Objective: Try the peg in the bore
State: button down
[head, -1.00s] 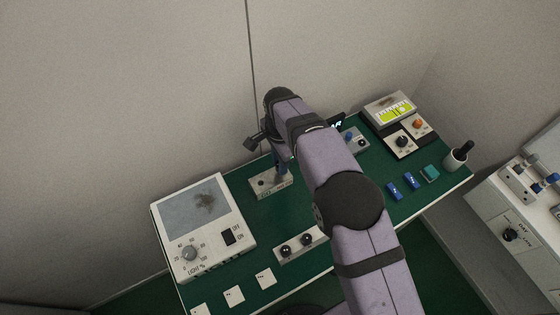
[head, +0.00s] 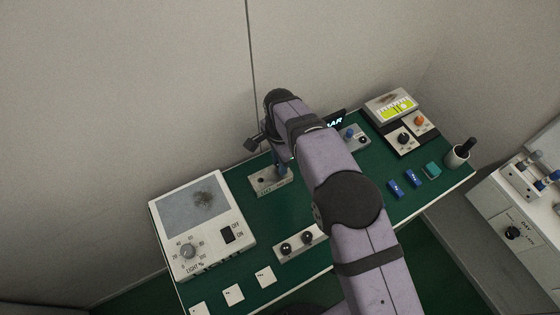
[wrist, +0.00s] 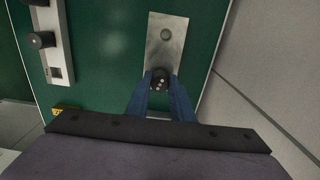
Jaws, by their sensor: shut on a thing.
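My gripper (wrist: 160,90) has blue fingers, shut on a dark peg (wrist: 160,77) with several pale dots on its top. The peg stands over the near end of a grey metal block (wrist: 165,55) in the wrist view. A round bore (wrist: 166,34) shows at the block's other end. In the head view the block (head: 259,186) lies on the green bench right of the light box, with my gripper (head: 284,169) at its right end. The peg's lower end is hidden, so I cannot tell whether it is inside a hole.
A holder (head: 296,246) with two dark knobbed pegs stands in front. The light box (head: 215,245) is at left, white cards (head: 234,294) before it. Blue blocks (head: 413,178), a teal block (head: 431,170), a cup (head: 457,157) and a gauge (head: 392,107) are at right. A lit display (head: 335,121) is behind my arm.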

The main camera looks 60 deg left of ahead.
jog(key=shift+f, duration=0.45)
jog(key=c, duration=1.5)
grip_release()
jog(key=shift+r+b, duration=0.15)
jog(key=shift+b, duration=0.15)
jog(key=shift+r+b, duration=1.05)
jog(key=shift+r, duration=2.55)
